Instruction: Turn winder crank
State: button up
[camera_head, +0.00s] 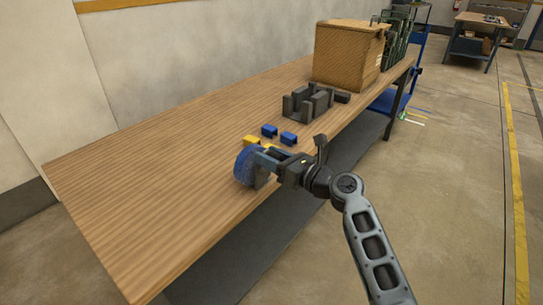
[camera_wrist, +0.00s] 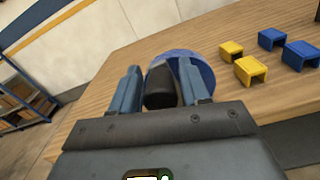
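The winder is a blue round body (camera_head: 245,168) at the front edge of the wooden table, partly hidden behind my gripper in the head view. In the wrist view its blue disc (camera_wrist: 205,72) shows behind the fingers. A black, rounded crank handle (camera_wrist: 160,88) stands between my two blue fingers and fills most of the space between them. My gripper (camera_head: 264,159) reaches in from the right at the winder. In the wrist view my gripper (camera_wrist: 160,80) has one finger on each side of the handle. Whether both fingers press on it, I cannot tell.
Yellow blocks (camera_wrist: 249,70) and blue blocks (camera_head: 288,138) lie just beyond the winder on the table (camera_head: 150,180). Dark grey blocks (camera_head: 318,101) and a wooden box (camera_head: 347,55) stand farther back. The table's left part is clear.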

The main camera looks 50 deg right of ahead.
jog(key=shift+o, duration=0.6)
jog(key=shift+s+d, duration=0.1)
jog(key=s, duration=0.7)
jog(key=shift+s+b, duration=0.3)
jog(key=shift+s, duration=0.05)
